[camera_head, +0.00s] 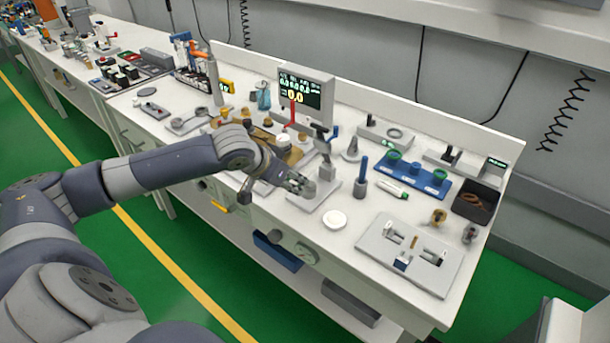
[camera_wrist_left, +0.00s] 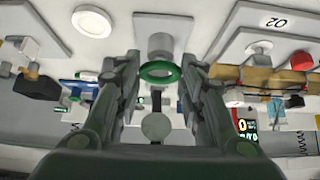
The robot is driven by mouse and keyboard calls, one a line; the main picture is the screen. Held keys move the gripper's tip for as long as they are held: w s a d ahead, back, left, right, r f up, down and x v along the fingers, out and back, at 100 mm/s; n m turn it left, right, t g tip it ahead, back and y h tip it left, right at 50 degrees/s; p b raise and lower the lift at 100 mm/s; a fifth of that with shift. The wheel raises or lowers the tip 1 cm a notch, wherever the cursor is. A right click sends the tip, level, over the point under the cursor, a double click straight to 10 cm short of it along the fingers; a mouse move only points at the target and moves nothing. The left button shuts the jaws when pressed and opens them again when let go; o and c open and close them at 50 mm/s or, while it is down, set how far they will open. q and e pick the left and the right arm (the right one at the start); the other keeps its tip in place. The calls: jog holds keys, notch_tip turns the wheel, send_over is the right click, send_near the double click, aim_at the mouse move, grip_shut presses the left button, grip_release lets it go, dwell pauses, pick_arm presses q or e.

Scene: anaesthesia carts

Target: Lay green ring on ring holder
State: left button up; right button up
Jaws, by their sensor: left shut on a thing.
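The green ring (camera_wrist_left: 160,72) sits between the fingertips of my left gripper (camera_wrist_left: 160,76) in the left wrist view, and the fingers are shut on it. A short grey cylinder (camera_wrist_left: 160,43) on a pale plate shows just beyond the ring; I cannot tell whether they touch. In the head view my left gripper (camera_head: 302,188) is low over the pale plate (camera_head: 318,205) near the front of the bench, and the ring is not clear there. A blue stand (camera_head: 425,182) with green round tops is to the right. I cannot tell for certain which thing is the ring holder. My right gripper is not in view.
A white disc (camera_head: 335,220) lies right of the plate, near the bench's front edge. A grey panel (camera_head: 409,254) and a black bin (camera_head: 476,203) stand farther right. A monitor (camera_head: 304,92) and several small parts crowd the back and left.

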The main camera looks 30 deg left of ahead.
pick_arm(q)
jog(key=p, duration=0.1)
send_over(305, 189)
jog(key=shift+f, duration=0.3)
notch_tip(305, 189, down, 3)
jog(key=shift+r+p, duration=0.1)
jog(key=shift+p, duration=0.4)
jog(key=shift+f, duration=0.4)
jog(key=shift+f, duration=0.2)
jog(key=shift+f, duration=0.35)
jog(key=shift+c, duration=0.2)
jog(key=o, duration=0.8)
